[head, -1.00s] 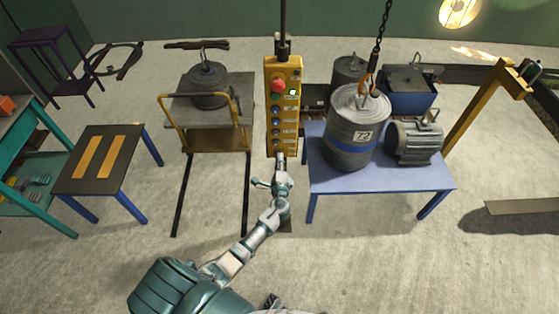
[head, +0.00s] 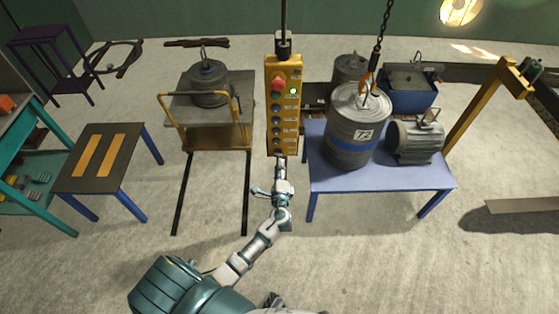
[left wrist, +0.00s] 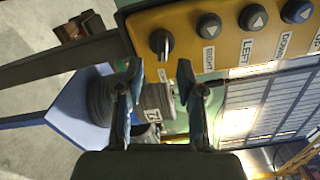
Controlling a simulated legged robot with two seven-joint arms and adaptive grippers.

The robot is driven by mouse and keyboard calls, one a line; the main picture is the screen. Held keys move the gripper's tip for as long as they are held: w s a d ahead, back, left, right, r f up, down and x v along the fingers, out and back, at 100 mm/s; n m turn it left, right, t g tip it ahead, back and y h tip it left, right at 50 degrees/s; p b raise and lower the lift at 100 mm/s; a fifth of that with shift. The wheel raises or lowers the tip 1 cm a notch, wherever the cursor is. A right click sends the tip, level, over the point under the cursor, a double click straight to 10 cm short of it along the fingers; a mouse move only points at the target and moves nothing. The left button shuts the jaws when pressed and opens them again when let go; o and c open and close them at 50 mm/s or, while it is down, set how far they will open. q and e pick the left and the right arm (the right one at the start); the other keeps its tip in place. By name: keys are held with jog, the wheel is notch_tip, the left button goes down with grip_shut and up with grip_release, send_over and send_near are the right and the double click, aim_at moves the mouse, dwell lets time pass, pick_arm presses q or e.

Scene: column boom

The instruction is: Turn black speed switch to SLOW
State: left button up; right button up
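The yellow control pendant (head: 270,75) hangs upright in the middle of the head view. In the left wrist view its face (left wrist: 185,50) fills the top. The black speed switch (left wrist: 161,44) is a round knob with a lighter grey bar, at the left end of the button row. My left gripper (left wrist: 160,76) is open, its two fingers apart and nothing between them. The knob shows just above the gap between the fingertips, with no clear contact. In the head view my left gripper (head: 280,160) is at the pendant's lower end. My right gripper is not in view.
A drum marked 72 (head: 355,138) hangs on a chain at the blue table (head: 380,180). A yellow-handled cart (head: 215,138) stands left of the pendant.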

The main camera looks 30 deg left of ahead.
pick_arm(q)
jog(key=v, duration=0.7)
jog(key=shift+s+d, duration=0.2)
jog(key=shift+s, duration=0.05)
